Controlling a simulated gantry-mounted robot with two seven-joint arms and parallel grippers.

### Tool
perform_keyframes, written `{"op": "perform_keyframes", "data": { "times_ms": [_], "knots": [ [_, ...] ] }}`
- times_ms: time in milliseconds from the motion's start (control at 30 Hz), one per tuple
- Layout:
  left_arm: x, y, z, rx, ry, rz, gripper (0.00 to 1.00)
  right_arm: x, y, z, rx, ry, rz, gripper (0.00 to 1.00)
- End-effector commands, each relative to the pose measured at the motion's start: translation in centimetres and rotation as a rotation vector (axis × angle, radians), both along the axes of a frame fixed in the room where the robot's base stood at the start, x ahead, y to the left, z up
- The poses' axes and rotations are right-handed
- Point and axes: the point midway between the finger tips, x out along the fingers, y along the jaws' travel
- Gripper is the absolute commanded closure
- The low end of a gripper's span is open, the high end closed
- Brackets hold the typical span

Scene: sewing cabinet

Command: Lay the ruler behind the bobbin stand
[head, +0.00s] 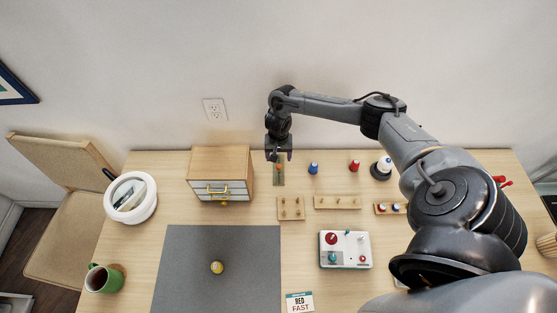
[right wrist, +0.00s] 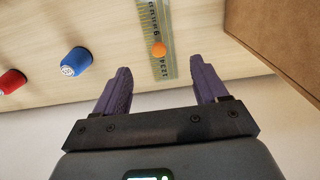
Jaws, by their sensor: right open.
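The ruler (head: 279,181) is a narrow green strip lying on the table right of the small drawer cabinet, with a round orange knob on it. In the right wrist view the ruler (right wrist: 169,72) shows its printed numbers and lies between my fingers. My right gripper (head: 279,158) is at the ruler's far end; in its wrist view the gripper (right wrist: 160,72) is open with purple fingers apart and nothing held. Pegged wooden stands (head: 291,208), (head: 337,202) and (head: 388,208) sit in front; I cannot tell which is the bobbin stand. My left gripper is out of view.
The drawer cabinet (head: 221,165) stands close left of the ruler. Blue (head: 313,168) and red (head: 354,166) spools and a black-and-white one (head: 381,167) stand to the right. A grey mat (head: 200,255) lies in front. The wall is close behind the gripper.

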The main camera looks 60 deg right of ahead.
Motion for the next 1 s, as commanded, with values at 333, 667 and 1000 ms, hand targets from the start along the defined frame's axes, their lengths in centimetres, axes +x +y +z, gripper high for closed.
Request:
{"op": "perform_keyframes", "data": {
  "times_ms": [333, 667, 1000],
  "knots": [
    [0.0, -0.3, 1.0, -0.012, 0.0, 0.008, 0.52, 0.0, 0.0, 4.2, -0.001, 0.0, 0.0, 0.28],
    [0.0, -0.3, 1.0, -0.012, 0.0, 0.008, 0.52, 0.0, 0.0, 4.5, -0.001, 0.0, -0.001, 0.28],
    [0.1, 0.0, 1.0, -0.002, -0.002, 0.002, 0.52, 0.0, 0.0, 4.5, -0.001, 0.0, -0.001, 0.28]
  ]
}}
